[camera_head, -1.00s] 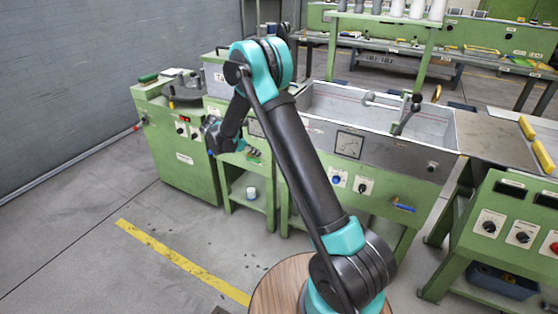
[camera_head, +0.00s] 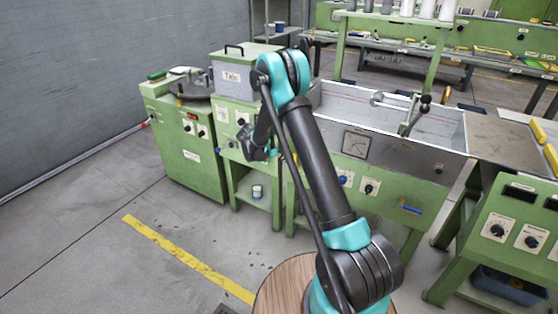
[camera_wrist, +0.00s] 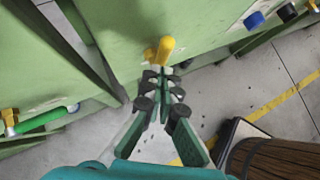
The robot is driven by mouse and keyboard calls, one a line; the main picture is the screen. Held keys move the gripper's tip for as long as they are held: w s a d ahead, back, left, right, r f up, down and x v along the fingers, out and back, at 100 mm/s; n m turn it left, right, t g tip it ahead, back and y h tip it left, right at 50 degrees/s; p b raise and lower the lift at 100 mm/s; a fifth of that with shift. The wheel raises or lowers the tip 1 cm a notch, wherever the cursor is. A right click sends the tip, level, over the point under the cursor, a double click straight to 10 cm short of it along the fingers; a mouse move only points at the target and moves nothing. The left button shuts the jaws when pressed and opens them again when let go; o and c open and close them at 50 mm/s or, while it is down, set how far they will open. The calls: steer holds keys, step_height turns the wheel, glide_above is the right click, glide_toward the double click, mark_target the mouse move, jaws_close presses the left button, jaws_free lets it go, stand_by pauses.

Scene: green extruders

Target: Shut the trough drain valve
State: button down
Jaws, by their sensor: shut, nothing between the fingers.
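The trough (camera_head: 398,151) is a grey basin in a green frame, right of my arm in the head view. A blue-handled valve (camera_head: 410,208) sticks out low at its front right. In the wrist view a yellow-tipped handle (camera_wrist: 166,48) stands out from a green panel just beyond my fingertips, with a small gap apparent. A green-handled valve (camera_wrist: 45,120) with a brass body is at the lower left there. No label shows which one is the drain valve. My gripper (camera_wrist: 160,85) is shut and empty; in the head view it is dark and partly hidden near the talc stand.
A blue knob (camera_wrist: 253,20) and a black knob (camera_wrist: 287,12) project from the panel at the upper right of the wrist view. A talc box (camera_head: 232,76) stands on a green stand left of the trough. The floor (camera_head: 190,230) in front is clear, with a yellow stripe.

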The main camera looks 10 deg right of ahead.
steer(key=shift+w+d, duration=0.1)
steer(key=shift+d, duration=0.25)
